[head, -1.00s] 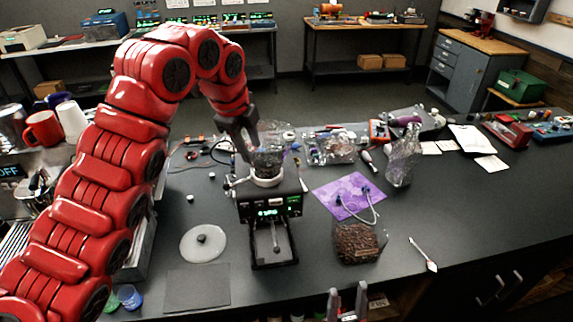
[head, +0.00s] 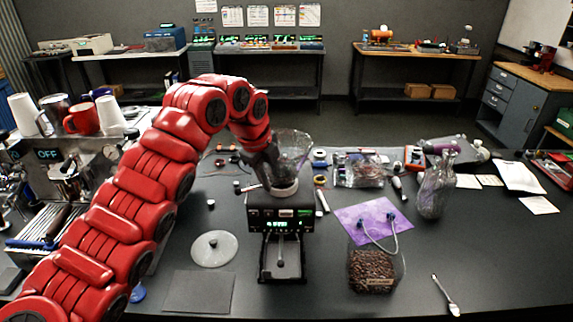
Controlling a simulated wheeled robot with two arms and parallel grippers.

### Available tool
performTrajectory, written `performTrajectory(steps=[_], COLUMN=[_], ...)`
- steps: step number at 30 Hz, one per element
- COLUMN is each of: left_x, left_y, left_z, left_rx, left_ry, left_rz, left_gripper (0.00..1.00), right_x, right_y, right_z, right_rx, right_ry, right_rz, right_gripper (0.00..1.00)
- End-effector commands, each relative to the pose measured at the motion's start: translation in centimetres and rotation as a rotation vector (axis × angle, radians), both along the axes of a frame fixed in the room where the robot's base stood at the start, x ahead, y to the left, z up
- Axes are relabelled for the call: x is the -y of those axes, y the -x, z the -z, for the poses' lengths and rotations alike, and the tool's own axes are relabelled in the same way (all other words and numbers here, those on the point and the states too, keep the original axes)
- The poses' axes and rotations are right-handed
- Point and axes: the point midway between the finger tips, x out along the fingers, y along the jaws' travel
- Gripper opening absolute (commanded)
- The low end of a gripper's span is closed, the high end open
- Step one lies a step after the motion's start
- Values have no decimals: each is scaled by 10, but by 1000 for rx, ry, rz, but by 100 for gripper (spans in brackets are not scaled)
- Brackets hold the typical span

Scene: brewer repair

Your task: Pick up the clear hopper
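The clear hopper (head: 293,147) is a see-through, wide-mouthed vessel at the top of the small black grinder (head: 279,225) with a green display. A pale ring (head: 284,189) shows just under it. My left gripper (head: 268,172) is at the hopper's left side, pointing down. Its dark fingers overlap the hopper in the view, and the tips are hard to make out, so I cannot tell if they grip it. I cannot tell whether the hopper is seated or slightly raised. My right gripper is out of view.
A round pale lid (head: 214,249) and a grey mat (head: 198,291) lie left of the grinder. Small parts clutter the space behind.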

Motion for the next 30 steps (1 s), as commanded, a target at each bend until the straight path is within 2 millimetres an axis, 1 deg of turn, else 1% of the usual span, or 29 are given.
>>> performTrajectory(steps=[1,5,6,7,8,30], left_x=[0,0,0,0,0,0], left_y=[0,0,0,0,0,1], left_z=[0,0,0,0,0,0], left_rx=[0,0,0,0,0,-2], left_ry=[0,0,0,0,0,-1], left_rz=[0,0,0,0,0,1], left_gripper=[38,15,7,2,0,0], right_x=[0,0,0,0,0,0], right_y=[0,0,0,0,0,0], right_z=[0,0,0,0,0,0], right_rx=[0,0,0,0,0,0], right_ry=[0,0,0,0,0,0], right_rz=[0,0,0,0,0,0], right_gripper=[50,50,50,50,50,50])
